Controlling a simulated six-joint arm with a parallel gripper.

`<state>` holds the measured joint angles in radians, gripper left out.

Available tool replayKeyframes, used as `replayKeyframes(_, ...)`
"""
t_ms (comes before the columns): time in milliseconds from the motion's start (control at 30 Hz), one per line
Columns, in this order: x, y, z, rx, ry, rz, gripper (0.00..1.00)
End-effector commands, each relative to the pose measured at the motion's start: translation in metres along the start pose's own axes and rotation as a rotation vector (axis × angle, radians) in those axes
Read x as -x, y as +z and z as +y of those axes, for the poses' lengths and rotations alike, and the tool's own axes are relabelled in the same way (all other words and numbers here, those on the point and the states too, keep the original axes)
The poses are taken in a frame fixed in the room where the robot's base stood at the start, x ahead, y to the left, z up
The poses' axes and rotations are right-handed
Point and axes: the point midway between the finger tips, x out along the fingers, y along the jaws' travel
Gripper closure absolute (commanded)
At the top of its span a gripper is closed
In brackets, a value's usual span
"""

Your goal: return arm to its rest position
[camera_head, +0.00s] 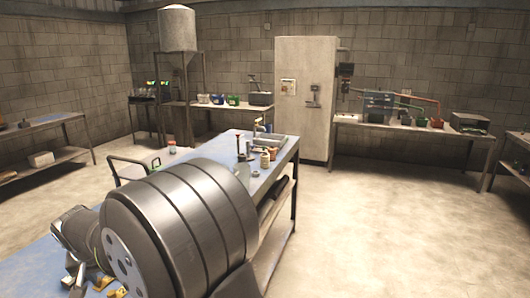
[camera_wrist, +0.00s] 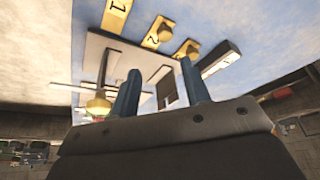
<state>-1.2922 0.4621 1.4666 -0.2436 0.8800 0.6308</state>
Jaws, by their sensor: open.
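My gripper (camera_wrist: 160,72) shows in the wrist view as two blue-grey fingers, spread apart with nothing held between them. In the head view my wrist and gripper are at the lower left, over the blue-topped bench (camera_head: 215,153), partly hidden behind my large dark arm link. In the wrist view a pale plate (camera_wrist: 98,48) with dark slots lies beyond the fingers. Yellow labelled pieces (camera_wrist: 117,14) lie beside it. A brass-coloured round piece (camera_wrist: 98,105) appears left of the left finger.
A tall pale cabinet (camera_head: 305,95), a right-hand workbench (camera_head: 400,127) and a tank (camera_head: 177,28) are along the back wall. The floor right of the bench is clear.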

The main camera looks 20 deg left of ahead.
Motion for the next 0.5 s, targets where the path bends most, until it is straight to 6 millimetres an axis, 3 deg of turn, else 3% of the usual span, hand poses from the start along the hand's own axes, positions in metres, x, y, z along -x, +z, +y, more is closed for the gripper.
replayKeyframes(400,0.086,0.000,-0.001,0.001,-0.003,0.003,0.57)
replayKeyframes(500,0.087,0.000,-0.003,0.079,0.008,-0.002,0.57)
